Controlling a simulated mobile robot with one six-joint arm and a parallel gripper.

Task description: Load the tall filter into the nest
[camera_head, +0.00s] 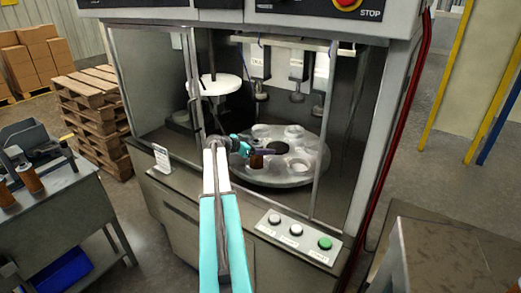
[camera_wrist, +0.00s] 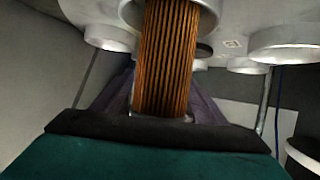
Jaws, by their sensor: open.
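A brown pleated filter (camera_head: 256,161) is at the front left of the round grey turntable (camera_head: 300,182) inside the machine. In the wrist view the filter (camera_wrist: 168,60) runs from between my fingers to a grey ring-shaped nest (camera_wrist: 206,42). Its far end overlaps that nest and seems to be in it; how deep is hidden. My gripper (camera_head: 262,152), with a teal body and dark fingers, reaches in through the machine's front. In the wrist view my gripper (camera_wrist: 160,88) is open, with one finger on each side of the filter.
Other nests (camera_head: 293,131) on the turntable look empty. Glass panels (camera_head: 330,150) and a frame post flank my arm. A white round disc (camera_head: 215,85) stands at the back left. Orange-brown filters (camera_head: 29,178) stand on a grey cart at the left. Buttons (camera_head: 296,230) sit below the opening.

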